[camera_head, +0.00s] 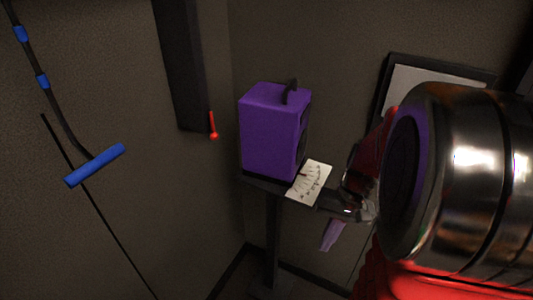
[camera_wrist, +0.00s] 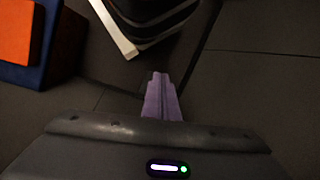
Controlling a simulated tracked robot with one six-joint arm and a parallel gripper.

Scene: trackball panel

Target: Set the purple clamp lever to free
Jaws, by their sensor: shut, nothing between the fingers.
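A purple box (camera_head: 270,135) stands on a narrow dark stand in the head view, with a dark hooked handle (camera_head: 291,90) on top. A white card (camera_head: 308,183) with scale-like marks and a small dark pointer lies beside its base. I cannot make out for sure which part is the purple clamp lever; the box's right side is mostly turned away. My gripper (camera_head: 327,246) has pale purple fingers pointing down, right of and below the card and apart from the box. In the wrist view its fingers (camera_wrist: 161,77) are together with nothing between them.
A dark panel (camera_head: 180,65) with a red lever (camera_head: 213,126) is on the wall. A blue-handled rod (camera_head: 95,166) is at left, a framed board (camera_head: 440,78) behind my arm. The wrist view shows an orange-and-blue block (camera_wrist: 20,40), a dark striped object (camera_wrist: 152,18) and tiled floor.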

